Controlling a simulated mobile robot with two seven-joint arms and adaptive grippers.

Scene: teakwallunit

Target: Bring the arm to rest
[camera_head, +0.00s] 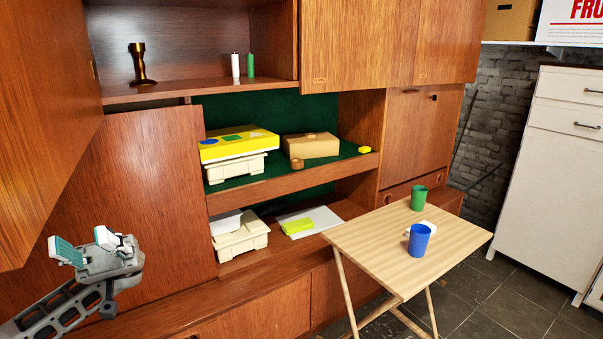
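My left gripper (84,246) is at the lower left, with its arm coming in from the lower left corner. Its two teal-and-white fingertips are spread apart with nothing between them. It is raised in front of the brown wooden panel of the wall unit (150,180) and appears empty. I cannot tell how far it is from the wood. My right gripper does not show.
A light wooden folding table (370,243) stands at the right with a green cup (418,198) and a blue cup (418,240). The shelves hold boxes, including a yellow one (238,146). An open cabinet door (45,110) hangs above the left gripper. Dark floor (505,300) lies at the right.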

